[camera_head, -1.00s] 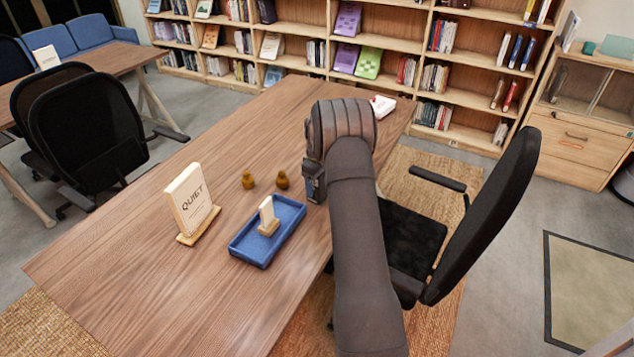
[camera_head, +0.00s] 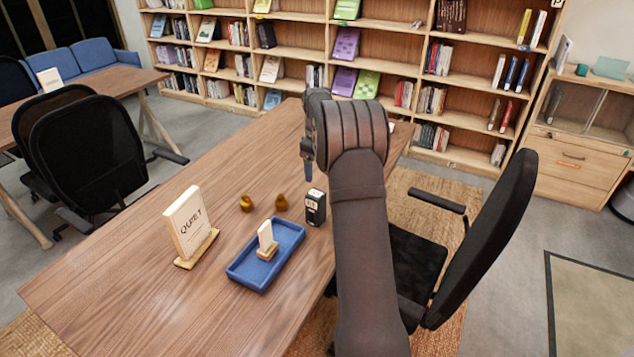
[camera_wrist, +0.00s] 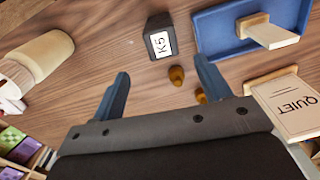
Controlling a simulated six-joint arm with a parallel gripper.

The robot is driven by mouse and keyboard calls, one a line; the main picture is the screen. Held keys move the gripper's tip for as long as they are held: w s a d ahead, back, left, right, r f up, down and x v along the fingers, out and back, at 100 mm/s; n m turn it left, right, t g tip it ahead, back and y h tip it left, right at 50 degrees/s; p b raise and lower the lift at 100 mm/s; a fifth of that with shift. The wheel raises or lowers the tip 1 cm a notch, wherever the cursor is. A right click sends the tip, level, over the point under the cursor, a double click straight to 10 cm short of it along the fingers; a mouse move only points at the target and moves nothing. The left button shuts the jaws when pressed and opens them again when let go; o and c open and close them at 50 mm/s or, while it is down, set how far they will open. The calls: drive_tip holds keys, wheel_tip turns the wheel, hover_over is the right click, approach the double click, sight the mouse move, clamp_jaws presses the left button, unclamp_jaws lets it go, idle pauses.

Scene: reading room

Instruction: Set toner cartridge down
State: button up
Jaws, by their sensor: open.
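The toner cartridge (camera_head: 315,207) is a small black box with a white label. It stands on the wooden table just right of the blue tray. In the wrist view the cartridge (camera_wrist: 160,38) shows its label, "K5", and lies beyond the fingertips, apart from them. My gripper (camera_head: 308,172) is above the table, behind and above the cartridge in the head view. In the wrist view my gripper (camera_wrist: 162,80) has its two blue fingers spread, with nothing between the tips.
The blue tray (camera_head: 240,277) holds a small block on a stand. Two small brown pieces (camera_head: 246,203) and a "QUIET" sign (camera_head: 188,222) stand nearby. A pale bottle (camera_wrist: 40,58) lies in the wrist view. A black chair (camera_head: 485,240) is at the table's right edge.

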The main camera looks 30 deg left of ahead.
drive_tip(key=shift+o, duration=0.4)
drive_tip(key=shift+r, duration=0.9)
drive_tip(key=n+t+h, duration=0.1)
drive_tip(key=n+t, duration=1.2)
drive_tip(key=n, duration=0.5)
approach(311, 203)
drive_tip(key=x, duration=0.7)
drive_tip(key=shift+w+a+f, duration=0.25)
drive_tip(key=shift+a+f, duration=0.05)
drive_tip(key=shift+f, duration=0.1)
drive_tip(key=x, duration=0.3)
drive_tip(key=d+x, duration=0.1)
drive_tip(key=x, duration=0.1)
drive_tip(key=shift+w+r, duration=0.2)
drive_tip(key=shift+r, duration=0.1)
drive_tip(key=c, duration=1.4)
drive_tip(key=shift+a, duration=0.1)
